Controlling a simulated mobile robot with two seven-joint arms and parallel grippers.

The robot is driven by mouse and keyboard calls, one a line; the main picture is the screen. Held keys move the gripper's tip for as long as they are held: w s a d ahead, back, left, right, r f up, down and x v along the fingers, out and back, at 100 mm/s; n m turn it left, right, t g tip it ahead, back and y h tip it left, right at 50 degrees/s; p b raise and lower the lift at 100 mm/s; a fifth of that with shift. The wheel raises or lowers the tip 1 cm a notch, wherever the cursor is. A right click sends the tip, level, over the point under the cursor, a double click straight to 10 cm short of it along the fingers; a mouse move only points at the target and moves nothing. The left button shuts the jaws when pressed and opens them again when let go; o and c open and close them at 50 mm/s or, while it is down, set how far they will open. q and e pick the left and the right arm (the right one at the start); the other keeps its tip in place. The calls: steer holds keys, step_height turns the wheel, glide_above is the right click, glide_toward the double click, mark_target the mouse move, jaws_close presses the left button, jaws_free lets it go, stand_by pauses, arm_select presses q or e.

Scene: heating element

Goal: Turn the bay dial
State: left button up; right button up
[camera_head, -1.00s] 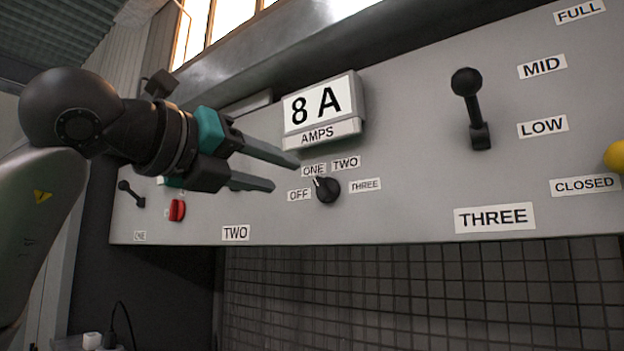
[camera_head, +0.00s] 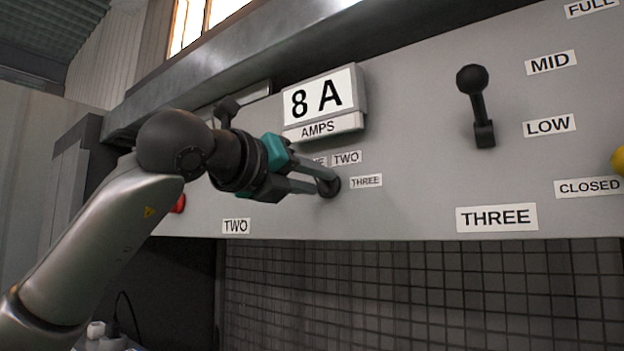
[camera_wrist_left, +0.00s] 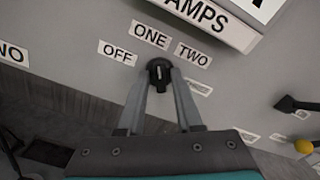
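The bay dial (camera_head: 333,186) is a small black round knob on the grey panel, below the 8 A amps display (camera_head: 320,104). My left gripper (camera_head: 326,182) has its two grey fingers at the dial. In the left wrist view the fingertips (camera_wrist_left: 162,78) lie on both sides of the dial (camera_wrist_left: 159,70), very close to it; whether they press on it I cannot tell. The dial's small pale mark points up toward the ONE label (camera_wrist_left: 151,35). OFF (camera_wrist_left: 117,53) and TWO (camera_wrist_left: 194,55) also show there; OFF is hidden in the head view. My right gripper is out of view.
A black lever (camera_head: 476,105) stands out from the panel to the right, beside the MID and LOW labels. A yellow knob (camera_head: 619,160) is at the right edge. A red knob (camera_head: 179,204) is partly hidden behind my left arm.

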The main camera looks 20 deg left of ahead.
arm_select(q)
jaws_close()
stand_by(0.5)
steer(key=m, duration=0.2)
steer(key=shift+m, duration=0.4)
steer(key=m, duration=0.2)
steer(key=shift+m, duration=0.4)
steer(key=m, duration=0.6)
steer(key=shift+d, duration=0.15)
steer(key=shift+o, duration=1.3)
jaws_free()
